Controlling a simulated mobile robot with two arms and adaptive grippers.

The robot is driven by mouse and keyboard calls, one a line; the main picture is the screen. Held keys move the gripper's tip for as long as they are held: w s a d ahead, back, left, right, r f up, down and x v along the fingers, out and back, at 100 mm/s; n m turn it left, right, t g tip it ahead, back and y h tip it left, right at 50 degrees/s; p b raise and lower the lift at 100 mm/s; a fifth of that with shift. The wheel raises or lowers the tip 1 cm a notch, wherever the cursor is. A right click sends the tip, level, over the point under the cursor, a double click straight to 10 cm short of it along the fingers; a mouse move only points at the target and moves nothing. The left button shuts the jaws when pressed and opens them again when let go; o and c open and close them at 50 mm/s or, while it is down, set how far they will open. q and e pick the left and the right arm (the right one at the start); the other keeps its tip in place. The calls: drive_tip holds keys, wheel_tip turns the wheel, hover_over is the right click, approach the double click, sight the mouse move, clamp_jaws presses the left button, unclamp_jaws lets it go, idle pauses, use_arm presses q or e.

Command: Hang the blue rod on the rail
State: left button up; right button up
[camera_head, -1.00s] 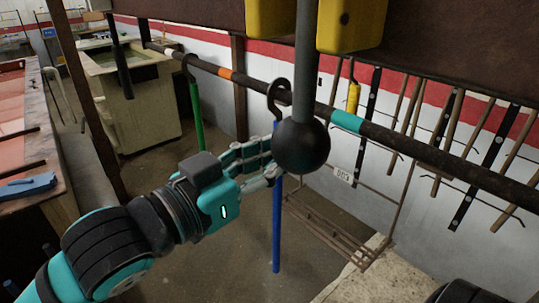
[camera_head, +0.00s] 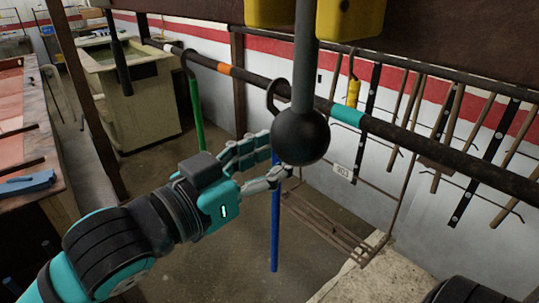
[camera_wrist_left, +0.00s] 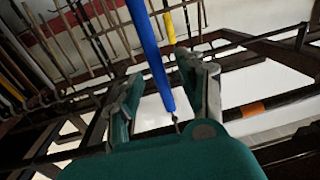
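The blue rod (camera_head: 275,235) hangs upright below the dark rail (camera_head: 405,147). Its dark hook (camera_head: 270,92) shows looped at the rail, between the orange and teal bands; part of it is hidden behind a grey post with a dark ball. My left gripper (camera_head: 272,160) is at the rod's upper part with its fingers spread. In the left wrist view the blue rod (camera_wrist_left: 150,50) passes between the parted fingers (camera_wrist_left: 165,98), with gaps visible beside it. My right gripper is not in view.
A green rod (camera_head: 196,115) hangs from the rail further left. Yellow blocks (camera_head: 350,18) are overhead. A wire rack (camera_head: 325,225) stands behind the rod. A worktable (camera_head: 40,170) is at the left.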

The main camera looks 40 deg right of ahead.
use_arm(q)
drive_tip(key=s+a, duration=0.1)
drive_tip(key=a, duration=1.1)
drive_tip(key=shift+s, duration=0.4)
drive_tip(key=shift+d+f, duration=0.1)
